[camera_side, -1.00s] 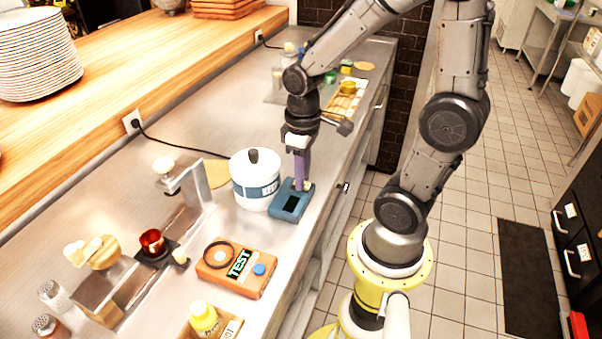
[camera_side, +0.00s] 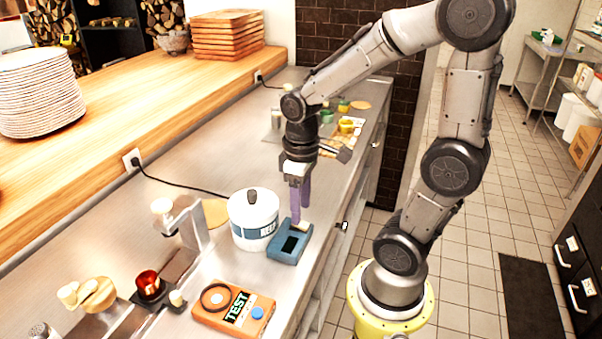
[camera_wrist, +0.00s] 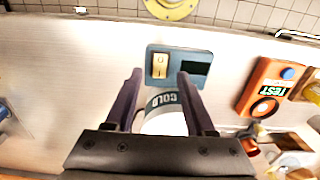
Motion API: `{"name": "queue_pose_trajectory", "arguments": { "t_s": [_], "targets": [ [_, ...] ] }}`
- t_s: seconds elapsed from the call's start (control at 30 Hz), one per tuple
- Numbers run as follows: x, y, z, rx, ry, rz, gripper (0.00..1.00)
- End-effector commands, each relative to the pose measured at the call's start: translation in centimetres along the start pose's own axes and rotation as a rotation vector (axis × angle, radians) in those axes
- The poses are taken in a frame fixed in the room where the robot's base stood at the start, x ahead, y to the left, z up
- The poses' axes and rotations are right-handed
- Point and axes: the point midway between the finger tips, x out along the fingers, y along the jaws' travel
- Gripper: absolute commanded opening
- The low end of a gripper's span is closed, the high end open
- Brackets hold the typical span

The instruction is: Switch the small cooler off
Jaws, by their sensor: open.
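The small cooler is a white round tub (camera_side: 246,212) with a blue band and a dark lid knob; its label reads COLD in the wrist view (camera_wrist: 163,99). A blue box (camera_side: 284,253) sits against its front right. In the wrist view the box (camera_wrist: 173,51) carries a cream rocker switch (camera_wrist: 160,65) and a dark panel (camera_wrist: 196,68). I cannot tell which way the rocker is set. My gripper (camera_side: 300,213) is open and empty, pointing down above the box. In the wrist view its purple fingers (camera_wrist: 159,78) are apart, on either side of the switch's line.
An orange TEST device (camera_side: 234,308) with a blue button lies nearer the camera. A metal stand (camera_side: 190,232) and copper cup (camera_side: 148,285) are at left. A black cable (camera_side: 180,182) runs to the wall socket. Small pots (camera_side: 347,125) stand farther back.

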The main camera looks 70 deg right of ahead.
Motion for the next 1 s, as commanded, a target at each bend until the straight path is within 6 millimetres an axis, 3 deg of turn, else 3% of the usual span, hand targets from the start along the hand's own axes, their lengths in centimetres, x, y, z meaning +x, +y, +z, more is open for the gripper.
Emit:
{"name": "queue_pose_trajectory", "arguments": {
  "t_s": [0.3,0.5,0.7,1.0],
  "targets": [
    [-7.1,0.0,-0.1,0.0,0.007,0.002,0.55],
    [-9.9,0.0,-0.1,0.0,0.004,0.001,0.55],
    [-10.9,0.0,0.0,0.0,0.002,0.0,0.55],
    [-10.9,0.0,0.0,0.0,0.001,0.0,0.55]
  ]
}}
